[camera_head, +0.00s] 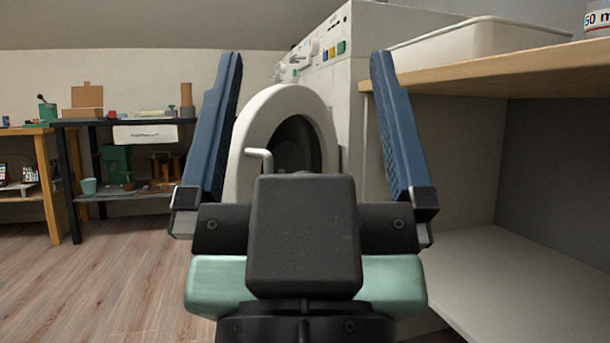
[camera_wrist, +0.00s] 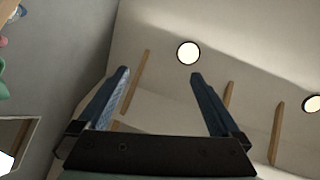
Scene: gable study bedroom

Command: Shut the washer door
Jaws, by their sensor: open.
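The washer (camera_head: 352,80) is a white machine with coloured buttons on its top panel, behind my gripper in the head view. Its door (camera_head: 252,130) is a thick white ring around a dark centre, with a small light handle (camera_head: 260,158) at its left. The door looks swung open toward the left. My gripper (camera_head: 305,70) has its two blue fingers spread wide and pointing up, with nothing between them. It stands in front of the door and hides its lower part. In the wrist view my gripper (camera_wrist: 158,75) is also open and empty, against the ceiling.
A wooden counter (camera_head: 500,70) with a white basin (camera_head: 465,42) and an open shelf below stands close on the right. A dark workbench (camera_head: 95,122) with tools and a wooden table (camera_head: 42,150) stand at the back left. The wood floor (camera_head: 110,275) at left is clear.

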